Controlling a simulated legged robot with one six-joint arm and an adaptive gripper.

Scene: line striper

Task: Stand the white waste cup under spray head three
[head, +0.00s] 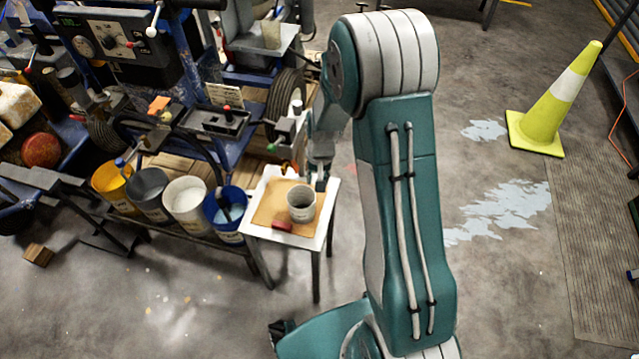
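A pale cup (302,203), which looks like the white waste cup, stands upright on a brown sheet (266,215) on a small white table (256,233). My gripper (321,183) is just behind and above the cup, pointing down, partly hidden by my own arm. It is small in the picture, and I cannot tell whether its fingers are open or touch the cup. The blue line striper (205,150) stands to the left, with small fittings along its near side. I cannot tell which of them is spray head three.
A yellow bucket (113,187), a grey bucket (150,195), a white bucket (187,205) and a blue bucket (225,215) stand in a row left of the table. A small red object (282,226) lies by the cup. A yellow cone (553,105) stands far right.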

